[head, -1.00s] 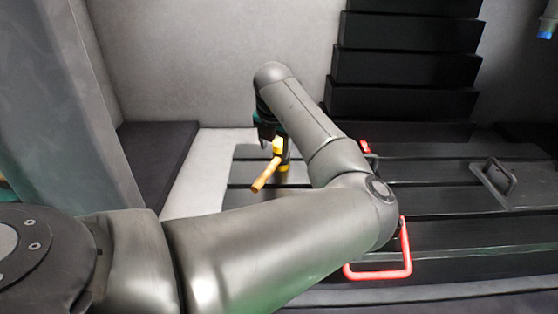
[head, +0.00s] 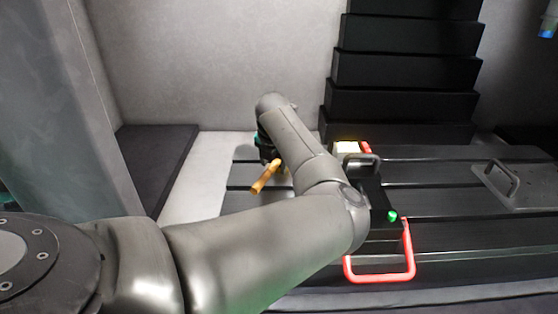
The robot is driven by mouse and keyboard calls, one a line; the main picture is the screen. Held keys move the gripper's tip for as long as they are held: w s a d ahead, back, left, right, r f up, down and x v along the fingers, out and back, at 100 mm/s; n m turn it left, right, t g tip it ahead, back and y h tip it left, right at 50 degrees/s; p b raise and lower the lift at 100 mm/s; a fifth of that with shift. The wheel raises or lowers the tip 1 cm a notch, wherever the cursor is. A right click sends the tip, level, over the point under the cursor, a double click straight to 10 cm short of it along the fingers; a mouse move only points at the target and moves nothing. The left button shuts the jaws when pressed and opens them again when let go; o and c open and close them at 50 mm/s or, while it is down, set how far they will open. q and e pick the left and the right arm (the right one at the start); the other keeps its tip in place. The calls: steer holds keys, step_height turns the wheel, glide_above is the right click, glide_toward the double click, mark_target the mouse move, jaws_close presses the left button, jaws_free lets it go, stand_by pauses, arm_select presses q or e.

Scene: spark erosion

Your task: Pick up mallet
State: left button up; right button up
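The mallet shows as a wooden handle (head: 264,178) slanting down to the left over the dark slotted table (head: 300,262). Its head is hidden behind my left arm and gripper. My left gripper (head: 268,150) is at the upper end of the handle, pointing down, mostly covered by my own wrist. Its fingers cannot be made out, so I cannot tell whether it is open or shut, or whether it touches the mallet. My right gripper is not in view.
A red-handled black fixture (head: 378,277) with a green knob (head: 392,216) stands right of my arm. A plate with a black handle (head: 496,180) lies farther right. Black stepped bellows (head: 400,105) rise behind. A grey column (head: 75,110) stands at left.

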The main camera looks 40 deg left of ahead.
arm_select(q)
jaws_close()
steer(key=shift+r, duration=0.15)
stand_by(1.0)
